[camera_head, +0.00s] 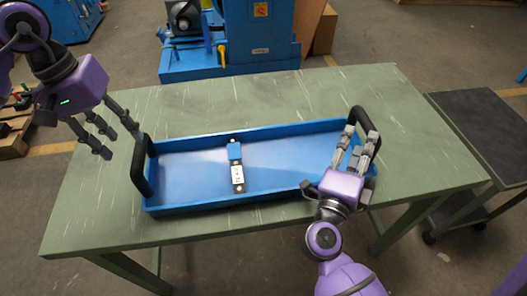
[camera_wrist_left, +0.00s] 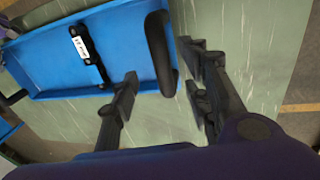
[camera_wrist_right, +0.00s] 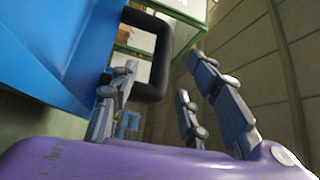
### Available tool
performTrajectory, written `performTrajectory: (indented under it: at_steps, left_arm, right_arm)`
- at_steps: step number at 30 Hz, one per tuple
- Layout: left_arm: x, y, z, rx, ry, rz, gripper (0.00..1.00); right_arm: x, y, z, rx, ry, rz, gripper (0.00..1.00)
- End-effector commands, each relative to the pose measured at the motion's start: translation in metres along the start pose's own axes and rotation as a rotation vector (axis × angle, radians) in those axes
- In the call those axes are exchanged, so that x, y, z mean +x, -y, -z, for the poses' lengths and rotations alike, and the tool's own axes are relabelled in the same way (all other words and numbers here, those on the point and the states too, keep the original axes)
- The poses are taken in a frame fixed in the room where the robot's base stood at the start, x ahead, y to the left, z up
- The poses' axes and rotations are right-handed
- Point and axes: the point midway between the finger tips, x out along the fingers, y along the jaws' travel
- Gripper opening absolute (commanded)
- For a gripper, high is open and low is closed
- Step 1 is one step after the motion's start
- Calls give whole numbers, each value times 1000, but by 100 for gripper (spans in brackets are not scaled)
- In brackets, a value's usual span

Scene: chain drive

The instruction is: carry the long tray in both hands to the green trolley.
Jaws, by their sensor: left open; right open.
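The long blue tray (camera_head: 285,165) lies on the green table, with a black handle at each end. A small blue and white part (camera_head: 236,167) lies inside it. My left gripper (camera_head: 120,138) is open and empty, left of the left handle (camera_head: 142,165). In the left wrist view that handle (camera_wrist_left: 160,52) appears ahead, between the open fingers, apart from them. My right gripper (camera_head: 360,150) is open at the tray's right end by the right handle (camera_head: 362,124). In the right wrist view this handle (camera_wrist_right: 157,70) lies between the fingers; contact is unclear.
A trolley with a dark top (camera_head: 480,130) and greenish frame stands right of the table (camera_head: 230,98), across a narrow gap. A blue machine (camera_head: 258,35) stands behind the table. A wooden pallet (camera_head: 12,135) is at far left. The table's back strip is clear.

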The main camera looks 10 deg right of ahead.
Motion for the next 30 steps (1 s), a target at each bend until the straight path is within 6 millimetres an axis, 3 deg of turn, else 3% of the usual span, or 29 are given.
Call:
performTrajectory:
  at_steps: [10, 21, 30]
  left_arm:
    - [6, 0, -1, -1, 3, -2, 43]
    - [59, -1, -1, -1, 3, -2, 43]
    - [78, -1, 0, -1, 1, -2, 43]
  right_arm:
    - [5, 0, 0, 0, 1, 1, 43]
    - [58, 1, -1, -2, 2, 3, 43]
    - [78, 0, 0, -1, 1, 0, 43]
